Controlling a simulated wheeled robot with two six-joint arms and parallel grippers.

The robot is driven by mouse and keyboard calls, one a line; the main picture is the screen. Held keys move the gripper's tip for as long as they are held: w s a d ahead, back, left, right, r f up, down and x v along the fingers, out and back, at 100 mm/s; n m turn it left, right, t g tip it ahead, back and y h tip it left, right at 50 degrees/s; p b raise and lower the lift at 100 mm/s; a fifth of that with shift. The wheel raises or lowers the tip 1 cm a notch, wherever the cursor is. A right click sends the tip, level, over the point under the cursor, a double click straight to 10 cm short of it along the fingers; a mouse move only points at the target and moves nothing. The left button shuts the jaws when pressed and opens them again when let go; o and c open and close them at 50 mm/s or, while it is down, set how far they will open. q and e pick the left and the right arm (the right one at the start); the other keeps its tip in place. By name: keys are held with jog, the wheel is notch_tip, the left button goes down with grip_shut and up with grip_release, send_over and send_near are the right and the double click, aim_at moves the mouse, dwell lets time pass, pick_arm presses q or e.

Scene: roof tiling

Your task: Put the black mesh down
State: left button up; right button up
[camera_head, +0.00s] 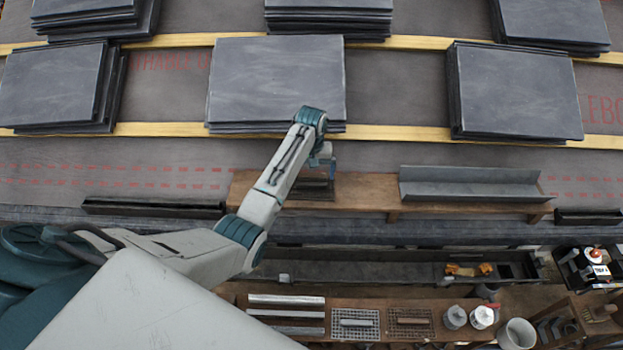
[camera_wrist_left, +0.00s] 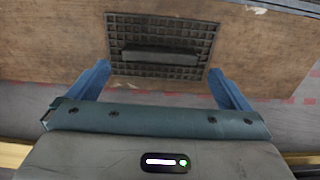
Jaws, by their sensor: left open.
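The black mesh (camera_wrist_left: 160,22) lies flat on a brown wooden board in the left wrist view, with a dark bar-like handle (camera_wrist_left: 160,57) across its middle. In the head view the mesh (camera_head: 317,194) is on the wooden board (camera_head: 365,190), partly hidden by my left wrist. My left gripper (camera_wrist_left: 160,72) is open, its two blue fingers apart near the mesh's near corners, with nothing between them touching either finger. In the head view the left gripper (camera_head: 322,172) is over the mesh and mostly hidden. My right gripper is not in view.
A grey metal channel (camera_head: 470,187) lies on the board to the right. Slate stacks (camera_head: 275,82) rest along yellow battens behind.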

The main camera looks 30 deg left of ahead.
aim_at(311, 184)
pick_arm(q)
notch_tip(311, 184, up, 8)
jog(key=shift+f, duration=0.15)
dwell(0.6)
